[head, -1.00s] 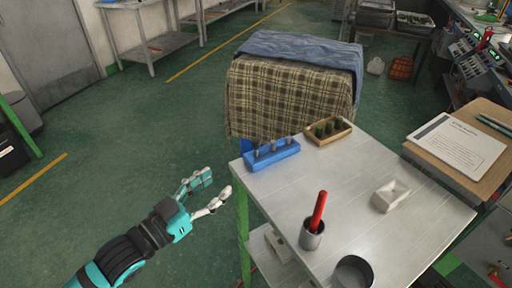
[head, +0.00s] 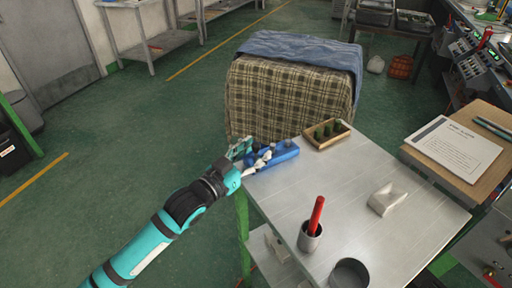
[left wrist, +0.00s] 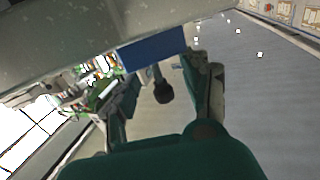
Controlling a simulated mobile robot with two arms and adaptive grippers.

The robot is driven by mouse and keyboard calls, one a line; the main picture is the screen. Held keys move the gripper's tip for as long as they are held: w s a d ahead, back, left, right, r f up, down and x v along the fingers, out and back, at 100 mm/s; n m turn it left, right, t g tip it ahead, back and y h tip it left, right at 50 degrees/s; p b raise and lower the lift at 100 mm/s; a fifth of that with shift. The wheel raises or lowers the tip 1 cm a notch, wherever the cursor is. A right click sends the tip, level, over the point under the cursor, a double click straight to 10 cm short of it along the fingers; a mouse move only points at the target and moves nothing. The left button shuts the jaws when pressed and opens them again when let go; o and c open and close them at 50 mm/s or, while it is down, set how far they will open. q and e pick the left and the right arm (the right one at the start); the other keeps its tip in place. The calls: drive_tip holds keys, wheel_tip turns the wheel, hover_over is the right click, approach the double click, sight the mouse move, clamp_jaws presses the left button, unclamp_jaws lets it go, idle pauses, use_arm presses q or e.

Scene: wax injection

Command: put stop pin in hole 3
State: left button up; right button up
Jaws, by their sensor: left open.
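The blue block (head: 284,152) sits at the far left corner of the grey table (head: 345,190). My left gripper (head: 254,156) is open at the block's left end and hides part of it in the head view. In the left wrist view the blue block (left wrist: 152,50) is ahead, and a dark round-ended pin (left wrist: 163,92) shows between the open left fingers (left wrist: 165,78). I cannot tell whether a finger touches it. The pins and holes on the block are mostly hidden or too small to tell apart. My right gripper is not in view.
A wooden tray (head: 309,141) with dark green pieces stands right behind the block. A metal cup (head: 309,238) with a red handle, a dark round bowl (head: 350,273) and a pale white piece (head: 387,199) stand nearer. The table's middle is clear.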

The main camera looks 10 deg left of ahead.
use_arm(q)
drive_tip(key=shift+w+d, duration=0.25)
drive_tip(key=shift+w, duration=0.2)
drive_tip(key=shift+s, duration=0.1)
clamp_jaws()
